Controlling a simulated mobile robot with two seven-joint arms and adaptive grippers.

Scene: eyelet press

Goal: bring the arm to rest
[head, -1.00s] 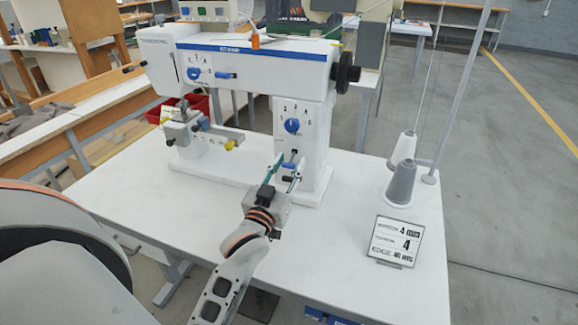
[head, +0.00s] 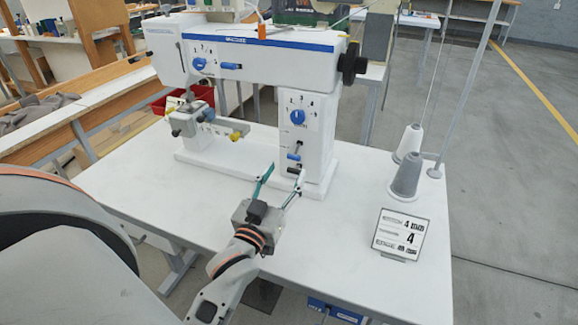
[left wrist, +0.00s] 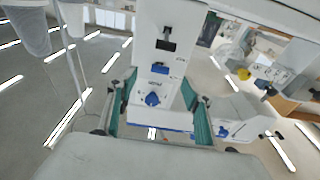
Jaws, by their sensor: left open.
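The white eyelet press (head: 310,148) with a blue stripe stands on the white table. My left gripper (head: 281,176) is open in front of the press's right column, below its blue dial (head: 297,117) and small levers (head: 294,156). Its two teal-lined fingers are spread, with nothing seen between them and a gap to the column. In the left wrist view the fingers of the left gripper (left wrist: 155,118) stand either side of the column (left wrist: 158,62), which appears beyond them. My right gripper is not seen.
The white table (head: 320,250) is clear in front of the press. A small sign (head: 399,234) stands at the right, with thread cones (head: 407,176) and a thin pole behind it. A red bin (head: 182,100) is behind the press at left.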

